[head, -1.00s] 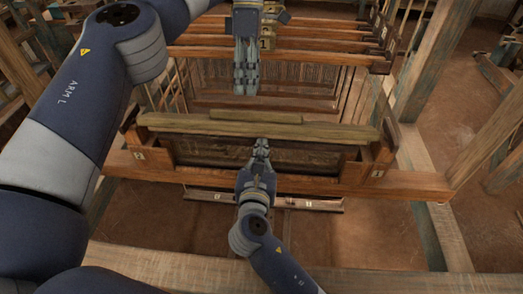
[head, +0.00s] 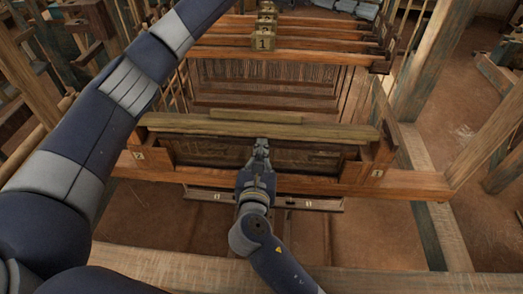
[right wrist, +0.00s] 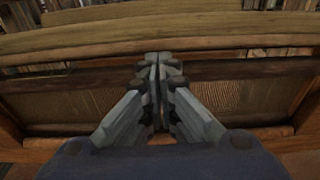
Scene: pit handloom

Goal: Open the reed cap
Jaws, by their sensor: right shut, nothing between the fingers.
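The reed cap (head: 330,132) is a long pale wooden bar across the top of the batten frame, with a narrower raised strip (head: 256,116) along its back middle. In the right wrist view the cap (right wrist: 70,42) runs across above the fingers. My right gripper (head: 261,144) is shut and empty, its tips at the front edge of the cap's middle; I cannot tell whether they touch it. In the right wrist view its fingertips (right wrist: 160,60) are together. What looks like my left gripper (head: 352,8) is at the top edge, partly cut off.
The dark reed panel (head: 310,160) and the lower beam (head: 415,184) lie under the cap. Numbered harness bars (head: 300,56) stand behind, with warp threads below. Loom posts (head: 414,70) rise at the right. A wide front beam (head: 370,284) crosses the bottom.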

